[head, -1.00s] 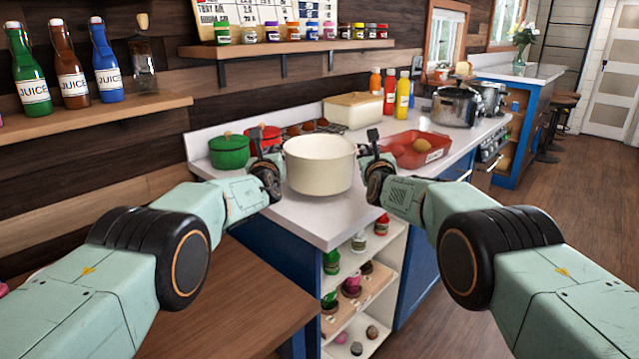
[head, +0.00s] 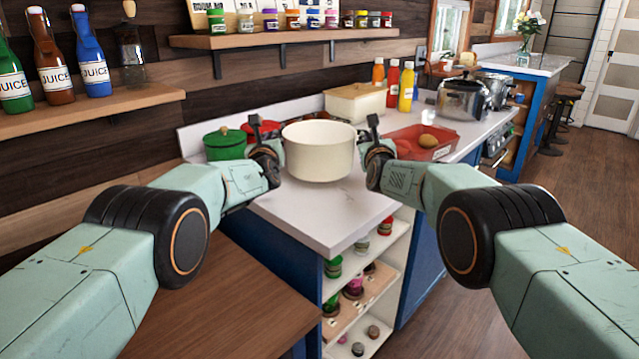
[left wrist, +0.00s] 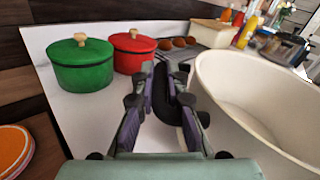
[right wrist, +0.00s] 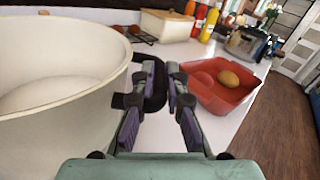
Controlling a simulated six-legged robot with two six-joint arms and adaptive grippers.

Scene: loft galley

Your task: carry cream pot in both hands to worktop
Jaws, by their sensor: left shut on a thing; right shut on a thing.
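The cream pot (head: 319,155) is upright and empty between my two grippers, over the near part of the white worktop (head: 320,215). I cannot tell whether its base touches the worktop. My left gripper (head: 262,150) is shut on the pot's left handle, which shows dark between the fingers in the left wrist view (left wrist: 165,95). My right gripper (head: 374,150) is shut on the right handle, seen between the fingers in the right wrist view (right wrist: 155,88). The pot's wall also shows at the left of the right wrist view (right wrist: 65,110).
A green pot (head: 224,146) and a red pot (left wrist: 133,50) stand left of the cream pot. A red tray (right wrist: 215,92) with a potato (right wrist: 229,78) is at right. A cream box (head: 354,103), bottles and a steel pot (head: 462,98) stand behind. The worktop's near corner is clear.

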